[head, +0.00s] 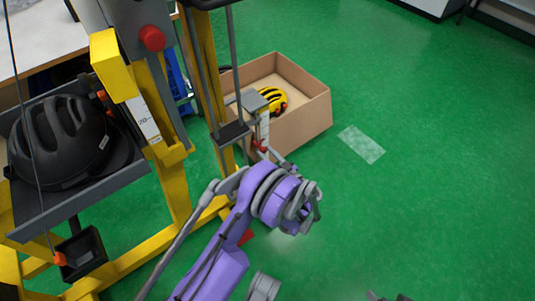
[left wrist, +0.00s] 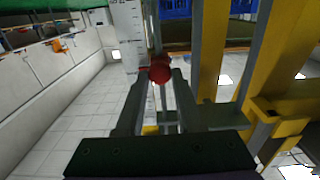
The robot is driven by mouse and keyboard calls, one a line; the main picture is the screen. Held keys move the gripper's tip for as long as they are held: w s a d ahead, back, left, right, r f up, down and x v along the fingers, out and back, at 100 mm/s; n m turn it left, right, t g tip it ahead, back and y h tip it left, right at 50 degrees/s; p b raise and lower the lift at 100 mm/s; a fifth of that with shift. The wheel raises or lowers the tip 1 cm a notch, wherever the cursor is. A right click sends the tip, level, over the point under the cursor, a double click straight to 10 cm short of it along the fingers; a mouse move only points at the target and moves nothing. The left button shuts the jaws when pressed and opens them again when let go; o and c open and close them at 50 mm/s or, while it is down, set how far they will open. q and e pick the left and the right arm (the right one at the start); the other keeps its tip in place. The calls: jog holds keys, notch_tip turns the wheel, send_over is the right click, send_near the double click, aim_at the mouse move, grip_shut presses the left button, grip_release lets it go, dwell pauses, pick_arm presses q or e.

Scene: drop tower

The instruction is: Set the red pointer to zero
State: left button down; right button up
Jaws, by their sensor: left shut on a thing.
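The red pointer (head: 259,145) sits low on the tower beside a white scale strip (head: 264,128). In the left wrist view, the red pointer (left wrist: 160,71) is a round red knob between my fingertips, next to the white scale (left wrist: 130,32) with fine marks. My left gripper (head: 265,151) is shut on this knob; it also shows in the left wrist view (left wrist: 158,80). The scale's numbers near the pointer are too small to read. Dark tips at the bottom edge of the head view may be my right gripper (head: 388,297).
The yellow tower frame (head: 172,180) stands close on the left. A black helmet (head: 62,140) rests on its grey tray (head: 95,190). Green floor is clear on the right.

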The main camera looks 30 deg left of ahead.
dwell(0.3)
pick_arm(q)
notch_tip(320, 180, up, 11)
jog(key=p, duration=0.5)
jog(key=shift+r, duration=0.15)
jog(key=c, duration=0.5)
grip_release()
jog(key=shift+c, duration=0.2)
jog(key=shift+d, duration=0.1)
jog(key=v, duration=1)
jog(key=shift+s+d+p, duration=0.15)
jog(key=shift+d+p, duration=0.15)
